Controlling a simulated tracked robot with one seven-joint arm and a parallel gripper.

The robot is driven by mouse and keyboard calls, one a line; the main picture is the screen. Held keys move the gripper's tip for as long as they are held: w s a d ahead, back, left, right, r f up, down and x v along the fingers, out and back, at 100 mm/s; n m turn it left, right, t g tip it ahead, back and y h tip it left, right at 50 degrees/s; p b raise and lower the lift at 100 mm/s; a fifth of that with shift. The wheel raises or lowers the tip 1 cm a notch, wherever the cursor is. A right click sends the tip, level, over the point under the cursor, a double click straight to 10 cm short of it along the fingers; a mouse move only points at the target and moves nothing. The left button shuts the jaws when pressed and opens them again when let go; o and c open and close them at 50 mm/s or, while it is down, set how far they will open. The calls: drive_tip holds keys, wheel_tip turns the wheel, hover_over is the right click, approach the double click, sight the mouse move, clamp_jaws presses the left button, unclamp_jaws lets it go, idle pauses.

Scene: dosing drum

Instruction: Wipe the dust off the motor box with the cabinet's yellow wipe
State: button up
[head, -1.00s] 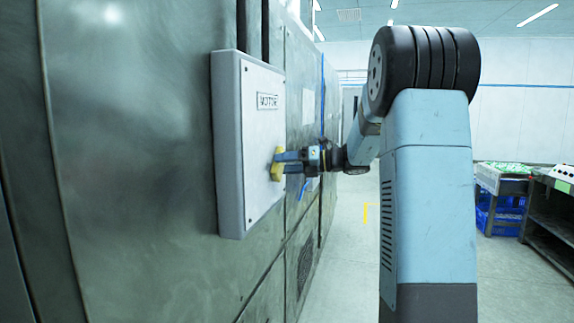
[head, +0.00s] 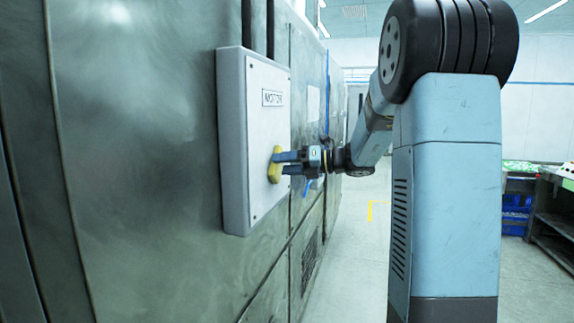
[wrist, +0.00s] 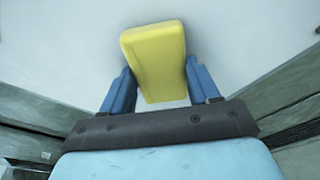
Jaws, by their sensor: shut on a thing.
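The motor box (head: 268,135) is a pale grey box with a label reading MOTOR, fixed to the metal wall at left. Its face also fills the upper part of the wrist view (wrist: 235,45). My gripper (head: 283,163) is shut on the yellow wipe (head: 274,165), low on the box's front face. In the wrist view the wipe (wrist: 155,58) is a yellow block between my two blue fingers. It appears to touch the face, though the contact side is hidden. I cannot make out dust on the visible face.
The dark green metal wall (head: 130,160) runs along the left. A blue cable (head: 327,95) hangs beyond the box. Benches with blue crates (head: 515,215) stand at far right. The floor (head: 355,270) between wall and my arm is clear.

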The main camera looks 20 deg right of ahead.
sight(267, 168)
drive_tip(key=shift+s+a, duration=0.75)
drive_tip(key=shift+s, duration=0.3)
drive_tip(key=shift+s+a, duration=0.75)
drive_tip(key=shift+s, duration=0.25)
drive_tip(key=shift+d, duration=0.1)
drive_tip(key=shift+s+f+v, duration=0.15)
drive_tip(key=shift+v, duration=1.3)
drive_tip(key=shift+s+f+v, duration=0.15)
drive_tip(key=shift+v, duration=1.3)
drive_tip(key=shift+s+v, duration=0.25)
drive_tip(key=shift+v, duration=1.1)
drive_tip(key=shift+w+a+f, duration=0.1)
drive_tip(key=shift+a+f, duration=0.05)
drive_tip(key=shift+a, duration=0.05)
drive_tip(key=shift+w+r+x, duration=0.1)
drive_tip(key=shift+x, duration=1)
drive_tip(key=shift+w+r+x, duration=0.1)
drive_tip(key=shift+w+x, duration=0.05)
drive_tip(key=shift+x, duration=1)
drive_tip(key=shift+w+r+x, duration=0.1)
drive_tip(key=shift+r+x, duration=0.05)
drive_tip(key=shift+x, duration=0.95)
drive_tip(key=shift+w+a, duration=0.6)
drive_tip(key=shift+a, duration=0.05)
